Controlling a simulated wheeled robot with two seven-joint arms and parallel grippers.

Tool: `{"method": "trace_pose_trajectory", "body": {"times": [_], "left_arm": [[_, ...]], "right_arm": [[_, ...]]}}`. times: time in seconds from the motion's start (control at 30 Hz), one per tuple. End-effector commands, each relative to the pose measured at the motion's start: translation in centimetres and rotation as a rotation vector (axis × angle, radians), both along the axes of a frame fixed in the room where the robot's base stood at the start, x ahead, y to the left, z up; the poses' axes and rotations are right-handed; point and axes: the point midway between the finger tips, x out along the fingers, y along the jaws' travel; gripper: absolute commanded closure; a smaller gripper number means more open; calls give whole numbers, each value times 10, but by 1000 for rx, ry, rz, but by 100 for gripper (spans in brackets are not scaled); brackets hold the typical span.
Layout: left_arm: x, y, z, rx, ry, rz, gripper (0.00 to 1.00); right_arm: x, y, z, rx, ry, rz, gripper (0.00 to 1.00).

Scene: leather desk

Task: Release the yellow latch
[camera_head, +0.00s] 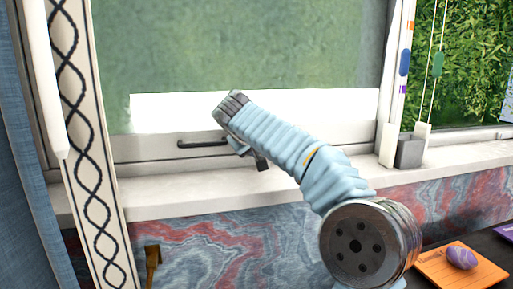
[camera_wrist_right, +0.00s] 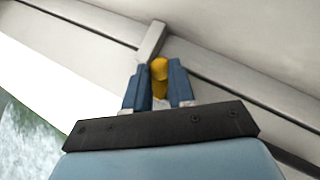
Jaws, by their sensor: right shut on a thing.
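The yellow latch (camera_wrist_right: 159,70) shows in the right wrist view, between the two blue fingers of my right gripper (camera_wrist_right: 156,84). The fingers are shut on it, one on each side. Its upper end sticks up between the fingertips, close to a small pale block on the window frame. In the head view my right gripper (camera_head: 246,153) is at the lower window frame, partly behind my own light blue wrist. The latch is hidden there. My left gripper is not in view.
A dark handle (camera_head: 203,143) is on the window frame left of my gripper. The white sill (camera_head: 190,192) below is clear. A patterned strip (camera_head: 92,150) stands at the left. A purple egg-shaped thing (camera_head: 461,257) lies on an orange mat (camera_head: 432,268) at lower right.

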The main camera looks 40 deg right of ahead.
Motion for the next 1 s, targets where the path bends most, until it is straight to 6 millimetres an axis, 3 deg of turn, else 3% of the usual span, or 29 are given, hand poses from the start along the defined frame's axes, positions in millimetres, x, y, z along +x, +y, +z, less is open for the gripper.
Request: {"method": "trace_pose_trajectory", "body": {"times": [0.13,0.27,0.6,1.0], "left_arm": [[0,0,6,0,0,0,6],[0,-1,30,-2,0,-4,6],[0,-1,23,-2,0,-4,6],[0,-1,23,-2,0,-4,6]], "right_arm": [[0,0,4,9,15,1,100],[1,0,16,57,104,-3,100],[0,0,17,162,298,-3,100],[-1,1,18,178,325,1,100]]}}
